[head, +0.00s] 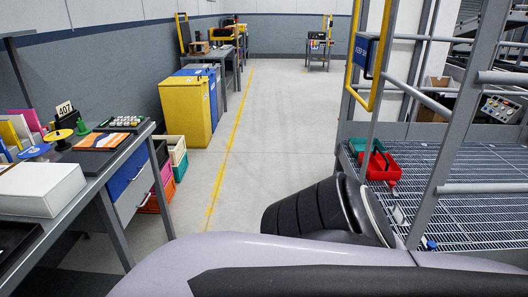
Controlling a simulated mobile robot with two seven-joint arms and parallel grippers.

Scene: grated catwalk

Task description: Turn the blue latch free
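A small blue piece (430,243) sits low beside a grey post at the right, close to the edge of the grated deck (480,200). It may be the blue latch, but it is too small to make out its shape or position. A small pale tag-like piece (398,214) hangs just left of the post. Neither of my grippers is in view; only parts of my own body show along the bottom.
Grey railings (455,105) cross the right side. The floor aisle (270,130) is clear.

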